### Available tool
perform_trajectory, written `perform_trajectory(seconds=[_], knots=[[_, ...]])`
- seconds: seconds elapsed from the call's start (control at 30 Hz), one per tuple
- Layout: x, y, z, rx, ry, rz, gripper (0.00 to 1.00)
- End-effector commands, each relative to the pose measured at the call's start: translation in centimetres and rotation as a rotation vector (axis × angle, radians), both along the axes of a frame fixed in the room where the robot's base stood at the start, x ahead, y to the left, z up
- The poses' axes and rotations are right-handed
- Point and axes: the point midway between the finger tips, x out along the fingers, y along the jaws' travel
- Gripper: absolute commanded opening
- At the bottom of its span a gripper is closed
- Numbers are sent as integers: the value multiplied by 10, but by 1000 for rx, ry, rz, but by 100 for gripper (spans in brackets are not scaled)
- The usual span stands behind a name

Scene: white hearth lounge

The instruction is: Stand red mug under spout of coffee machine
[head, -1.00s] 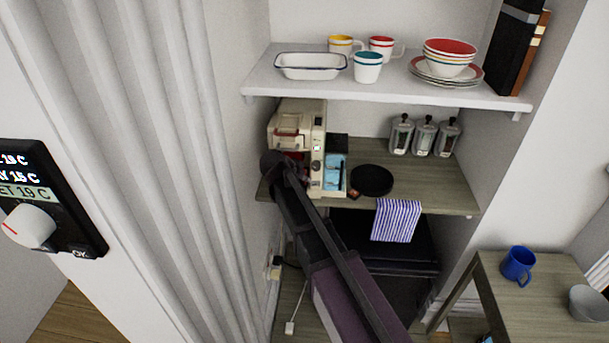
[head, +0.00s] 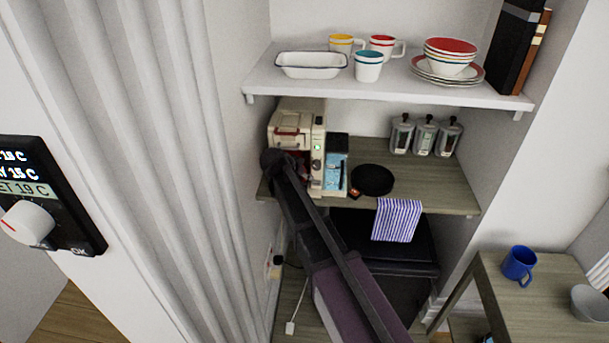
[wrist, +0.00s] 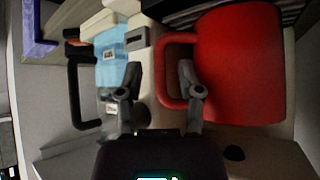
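The red mug (wrist: 240,65) fills the right of the wrist view, with its handle towards my gripper (wrist: 161,78). The two fingers are apart, one on each side of the handle's outer bar. The right finger overlaps the handle's opening, and gaps seem to show beside the bar. The cream coffee machine (head: 296,128) stands at the left end of the wooden counter in the head view. My wrist is in front of its lower front and hides most of that area, including my fingers. A bit of dark red shows there. The spout cannot be made out.
A striped towel (head: 396,219) hangs over the counter edge. Canisters (head: 425,136) stand at the back. A shelf (head: 390,93) with cups and dishes is above.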

Motion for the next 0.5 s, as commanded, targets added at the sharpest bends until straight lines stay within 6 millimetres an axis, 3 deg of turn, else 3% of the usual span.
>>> perform_trajectory(seconds=[0.5], knots=[[-6,3,12,0,0,0,48]])
